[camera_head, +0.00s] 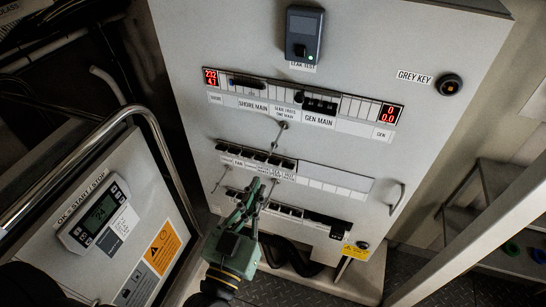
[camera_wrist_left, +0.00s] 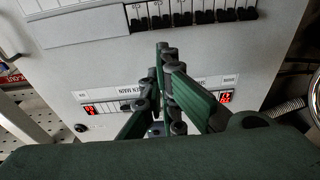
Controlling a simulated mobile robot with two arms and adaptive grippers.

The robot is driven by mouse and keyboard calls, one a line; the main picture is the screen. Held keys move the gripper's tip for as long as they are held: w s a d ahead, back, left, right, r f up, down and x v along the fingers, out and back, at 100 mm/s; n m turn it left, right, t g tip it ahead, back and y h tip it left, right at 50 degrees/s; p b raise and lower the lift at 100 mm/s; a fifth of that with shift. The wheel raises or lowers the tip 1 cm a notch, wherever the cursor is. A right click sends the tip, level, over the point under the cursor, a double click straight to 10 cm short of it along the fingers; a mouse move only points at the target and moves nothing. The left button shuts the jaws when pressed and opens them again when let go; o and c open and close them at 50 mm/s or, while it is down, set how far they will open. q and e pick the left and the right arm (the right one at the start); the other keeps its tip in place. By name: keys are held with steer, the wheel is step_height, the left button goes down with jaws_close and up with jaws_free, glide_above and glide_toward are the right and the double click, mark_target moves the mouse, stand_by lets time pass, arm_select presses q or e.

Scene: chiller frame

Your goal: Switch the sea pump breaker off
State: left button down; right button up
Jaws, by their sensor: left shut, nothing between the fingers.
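My left gripper (camera_head: 256,186) is shut and empty, its fingertips in front of the grey panel (camera_head: 334,148) by the middle and lower breaker rows. In the left wrist view its closed fingertips (camera_wrist_left: 165,48) point up toward a row of black breakers (camera_wrist_left: 190,14), a little below them in the picture. In the head view the middle breaker row (camera_head: 241,154) has small labels, and the lower breaker row (camera_head: 287,209) is partly hidden by the gripper. I cannot read which switch is the sea pump breaker. Contact is not clear. My right gripper is not in view.
The upper row holds the shore main and gen main switches (camera_head: 319,104) between red displays (camera_head: 389,114). A grey key switch (camera_head: 449,85) is at upper right. A metal handle (camera_head: 397,198) sticks out at right. A curved rail (camera_head: 158,128) and start/stop controller (camera_head: 95,215) stand at left.

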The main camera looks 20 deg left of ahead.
mark_target(274, 163)
arm_select(q)
steer(key=w+p, duration=0.1)
steer(key=w, duration=0.2)
steer(key=w+r+p, duration=0.1)
steer(key=w, duration=0.2)
steer(key=w+p, duration=0.1)
steer(key=w, duration=0.2)
steer(key=shift+d+r, duration=0.15)
steer(key=shift+r, duration=0.1)
steer(key=shift+w, duration=0.45)
